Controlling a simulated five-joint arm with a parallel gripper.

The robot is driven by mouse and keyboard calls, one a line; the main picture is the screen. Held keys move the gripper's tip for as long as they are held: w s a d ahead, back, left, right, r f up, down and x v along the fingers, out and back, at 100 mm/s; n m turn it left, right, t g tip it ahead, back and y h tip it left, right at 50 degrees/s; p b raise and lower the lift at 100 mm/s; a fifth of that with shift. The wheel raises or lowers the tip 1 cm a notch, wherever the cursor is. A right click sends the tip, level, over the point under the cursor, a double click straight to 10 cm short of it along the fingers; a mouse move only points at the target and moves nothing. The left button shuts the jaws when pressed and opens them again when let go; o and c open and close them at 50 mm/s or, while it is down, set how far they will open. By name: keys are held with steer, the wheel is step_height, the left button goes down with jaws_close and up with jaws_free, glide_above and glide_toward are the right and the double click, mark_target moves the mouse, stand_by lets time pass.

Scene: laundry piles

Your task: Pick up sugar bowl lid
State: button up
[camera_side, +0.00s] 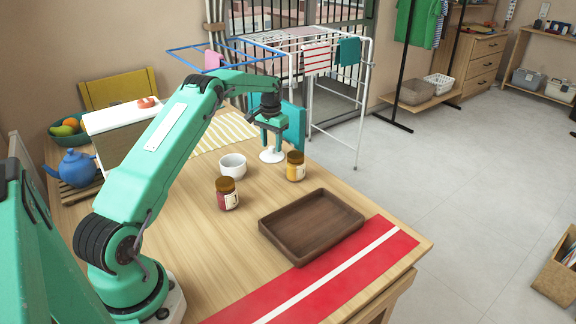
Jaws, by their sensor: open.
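The white sugar bowl lid (271,156) lies on the wooden table, to the right of the white bowl (232,168). My gripper (271,146) points down directly over the lid, with its fingertips close to it. It is open. Whether the fingers stand around the lid's knob or just above it cannot be told, as the fingers hide the lid's top.
A jar with a yellow label (295,167) stands close to the right of the lid. A red jar (227,194) stands in front of the bowl. An empty brown tray (311,226) lies nearer, beside a red striped runner (335,277). A blue teapot (75,168) stands at left.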

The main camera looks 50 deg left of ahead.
steer(key=shift+f, duration=0.5)
jaws_close()
